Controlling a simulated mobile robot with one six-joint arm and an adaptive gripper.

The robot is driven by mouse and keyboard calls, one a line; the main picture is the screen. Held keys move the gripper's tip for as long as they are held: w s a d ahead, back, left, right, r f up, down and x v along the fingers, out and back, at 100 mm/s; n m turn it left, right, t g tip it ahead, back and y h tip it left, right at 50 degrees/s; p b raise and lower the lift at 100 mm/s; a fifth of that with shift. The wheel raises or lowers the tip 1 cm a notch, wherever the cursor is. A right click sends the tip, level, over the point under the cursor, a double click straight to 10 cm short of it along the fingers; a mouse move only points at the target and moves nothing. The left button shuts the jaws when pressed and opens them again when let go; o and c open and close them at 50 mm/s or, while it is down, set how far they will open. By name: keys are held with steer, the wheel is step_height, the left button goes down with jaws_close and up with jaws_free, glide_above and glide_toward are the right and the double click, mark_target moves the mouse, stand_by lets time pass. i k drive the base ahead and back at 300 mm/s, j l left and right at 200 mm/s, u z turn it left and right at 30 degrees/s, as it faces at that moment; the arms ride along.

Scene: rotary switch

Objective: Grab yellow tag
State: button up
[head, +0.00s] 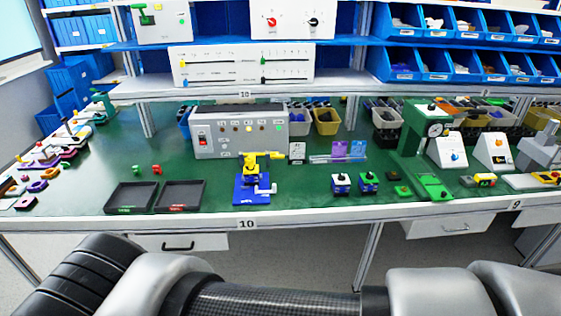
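I cannot make out a thing that is clearly a yellow tag. A purple card (339,150) and a blue-violet card (357,149) stand upright behind a clear strip on the green bench. The most prominent yellow thing is a jointed yellow piece (251,165) on a blue base (252,188) near the front middle of the bench. A small yellow box (485,180) lies at the right. My arm lies across the bottom of the head view, in front of the bench. My gripper is not in view.
The green bench top (300,193) has free room at the front middle. Two dark trays (131,196) sit at the front left. A grey control panel (239,132) stands behind the yellow piece. A green press (415,130) stands at right. A shelf (345,86) overhangs the back.

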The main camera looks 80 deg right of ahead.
mark_target(248, 161)
steer(key=z, duration=2.15)
steer(key=i+l+z, duration=0.1)
steer(key=i, duration=0.7)
steer(key=i+l+z, duration=0.1)
steer(key=i+l, duration=0.15)
steer(key=i, duration=0.6)
